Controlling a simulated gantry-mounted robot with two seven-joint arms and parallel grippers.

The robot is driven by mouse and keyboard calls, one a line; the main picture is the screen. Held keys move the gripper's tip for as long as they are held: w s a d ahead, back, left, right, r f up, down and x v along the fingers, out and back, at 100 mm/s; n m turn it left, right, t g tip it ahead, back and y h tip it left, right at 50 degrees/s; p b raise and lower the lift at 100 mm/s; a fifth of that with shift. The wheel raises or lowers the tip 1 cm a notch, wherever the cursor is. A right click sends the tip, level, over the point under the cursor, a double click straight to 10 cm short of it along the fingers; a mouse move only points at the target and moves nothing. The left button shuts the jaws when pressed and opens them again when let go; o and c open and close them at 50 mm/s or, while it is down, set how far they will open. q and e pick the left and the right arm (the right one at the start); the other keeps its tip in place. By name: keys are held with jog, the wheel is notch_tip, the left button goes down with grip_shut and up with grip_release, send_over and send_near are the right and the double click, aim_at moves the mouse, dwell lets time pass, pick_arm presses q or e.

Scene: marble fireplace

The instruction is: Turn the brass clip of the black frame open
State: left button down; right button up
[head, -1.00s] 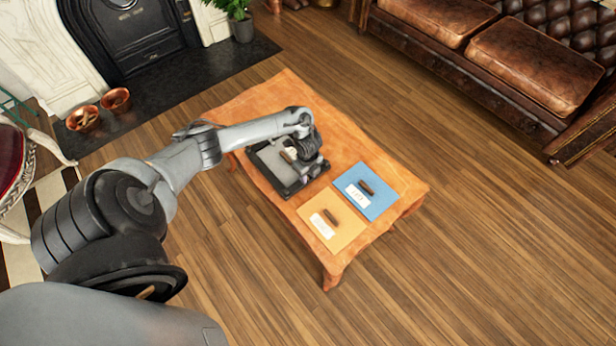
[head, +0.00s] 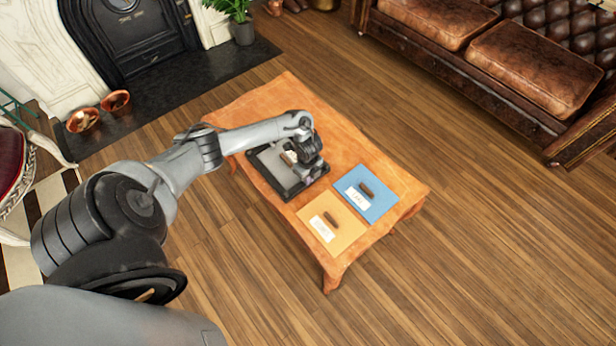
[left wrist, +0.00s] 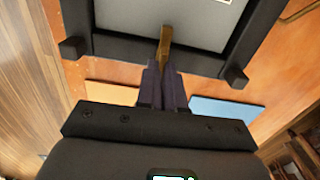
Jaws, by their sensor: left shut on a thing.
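The black frame (head: 267,181) lies on the orange table with its grey panel facing up. In the left wrist view, the frame's dark rim (left wrist: 112,58) has small black blocks at its corners. The brass clip (left wrist: 165,42) is a narrow bar reaching over the rim onto the grey panel. My left gripper (left wrist: 161,75) is shut on the clip's near end; its fingers hide that end. In the head view, my left gripper (head: 306,177) is at the frame's near right side, and my wrist hides part of the frame and the clip. My right gripper is not in view.
A blue board (head: 379,199) and a yellow-orange board (head: 343,236), each with a dark bar and a white label, lie at the table's near right end. The table (head: 336,130) is bare behind the frame. A leather sofa (head: 535,65) stands apart at upper right.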

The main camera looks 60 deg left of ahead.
pick_arm(q)
jog(key=n+p, duration=0.1)
jog(key=p, duration=0.1)
jog(key=n+p, duration=0.3)
jog(key=p, duration=0.1)
jog(key=shift+w+r+n, duration=0.2)
jog(key=shift+r+n, duration=0.1)
jog(key=shift+n, duration=0.1)
jog(key=n+p, duration=0.2)
jog(key=shift+w+a+f+n, duration=0.1)
jog(key=shift+a+n, duration=0.05)
jog(key=shift+n, duration=0.25)
jog(key=n+p, duration=0.1)
jog(key=n, duration=0.1)
jog(key=shift+n+p, duration=0.3)
jog(key=shift+p, duration=0.05)
jog(key=n, duration=0.1)
jog(key=n+p, duration=0.1)
jog(key=shift+w+a+f+n, duration=0.1)
jog(key=shift+a+n, duration=0.05)
jog(key=shift+n, duration=0.25)
jog(key=n, duration=0.1)
jog(key=n+p, duration=0.1)
jog(key=n, duration=0.1)
jog(key=shift+a+n, duration=0.2)
jog(key=shift+n, duration=0.1)
jog(key=shift+a+f+n+p, duration=0.1)
jog(key=shift+n+p, duration=0.3)
jog(key=shift+n, duration=0.1)
